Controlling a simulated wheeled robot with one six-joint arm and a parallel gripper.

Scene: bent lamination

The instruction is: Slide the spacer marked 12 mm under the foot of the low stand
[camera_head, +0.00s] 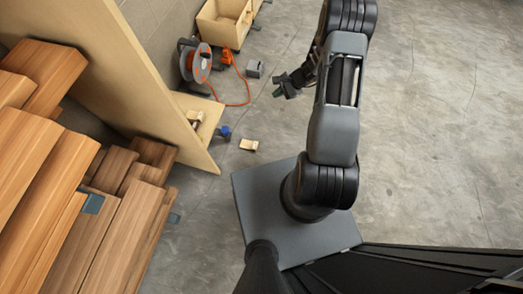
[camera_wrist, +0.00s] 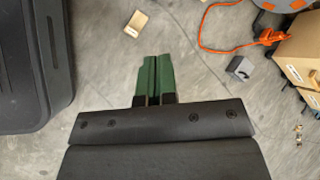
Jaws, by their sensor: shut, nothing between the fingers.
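My gripper (camera_head: 287,88) is shut and empty above the floor. Its green fingers lie together in the wrist view (camera_wrist: 152,68). A small pale wooden block (camera_head: 249,145) lies on the concrete floor, apart from my gripper. It also shows beyond the fingertips in the wrist view (camera_wrist: 136,23). I cannot read any marking on it, so I cannot tell whether it is the 12 mm spacer. More small pale pieces (camera_head: 195,117) sit on a wooden ledge by the leaning panel. I cannot make out the low stand or its foot for certain.
A grey block (camera_head: 254,69) stands near an orange cable (camera_head: 241,78) and a cable reel (camera_head: 198,63). An open wooden box (camera_head: 224,20) is at the back. Stacked timber (camera_head: 40,150) and a tall panel (camera_head: 125,70) fill the left. The floor at right is clear.

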